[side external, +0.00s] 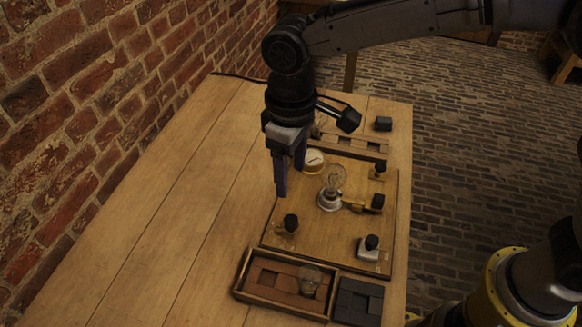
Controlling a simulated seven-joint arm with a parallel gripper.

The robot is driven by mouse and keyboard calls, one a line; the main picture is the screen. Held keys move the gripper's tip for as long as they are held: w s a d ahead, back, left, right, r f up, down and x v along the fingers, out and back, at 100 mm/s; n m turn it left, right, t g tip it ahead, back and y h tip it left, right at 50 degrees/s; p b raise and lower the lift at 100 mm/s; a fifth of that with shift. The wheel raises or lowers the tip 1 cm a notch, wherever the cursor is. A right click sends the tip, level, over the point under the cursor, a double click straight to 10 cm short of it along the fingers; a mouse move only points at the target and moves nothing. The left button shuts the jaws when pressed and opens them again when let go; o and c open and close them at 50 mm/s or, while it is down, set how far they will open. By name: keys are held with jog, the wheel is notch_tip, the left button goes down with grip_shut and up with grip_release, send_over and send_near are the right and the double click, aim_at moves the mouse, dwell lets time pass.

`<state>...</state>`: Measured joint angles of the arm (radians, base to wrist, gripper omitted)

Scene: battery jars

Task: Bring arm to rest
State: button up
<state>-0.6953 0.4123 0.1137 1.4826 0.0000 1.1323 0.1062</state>
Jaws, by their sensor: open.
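My gripper (286,176) points down above the left edge of a wooden board (318,241) on the table. Its two dark fingers are open, with nothing seen between them. A glass bulb on a white base (330,196) stands on the board, to the right of the fingers. A round pale dial (313,160) sits just right of the gripper. Small black-topped pieces stand near the board's corners: one at lower left (290,223), one at lower right (371,243) and one at upper right (379,169).
A wooden tray (243,290) holding a jar (309,281) lies at the front, with a dark block (358,302) beside it. A small dark cube (383,124) sits at the back. A brick wall (90,100) runs along the left. The table's left part (180,200) is clear.

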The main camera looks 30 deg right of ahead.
jog(key=s+d+r+m+t+y, duration=0.1)
jog(key=d+r+m+t, duration=0.1)
jog(key=d+r, duration=0.6)
jog(key=s+d+r+m+t, duration=0.1)
jog(key=d+r+m, duration=0.1)
jog(key=d+r, duration=0.6)
jog(key=s+d+f+m+t, duration=0.2)
jog(key=s+d, duration=0.9)
jog(key=d, duration=0.1)
jog(key=s+d+f+h, duration=0.1)
jog(key=s+d+f, duration=0.1)
jog(key=s+f, duration=0.4)
jog(key=shift+s+f+m+t, duration=0.25)
jog(key=shift+f+m+t, duration=0.05)
jog(key=shift+m, duration=0.1)
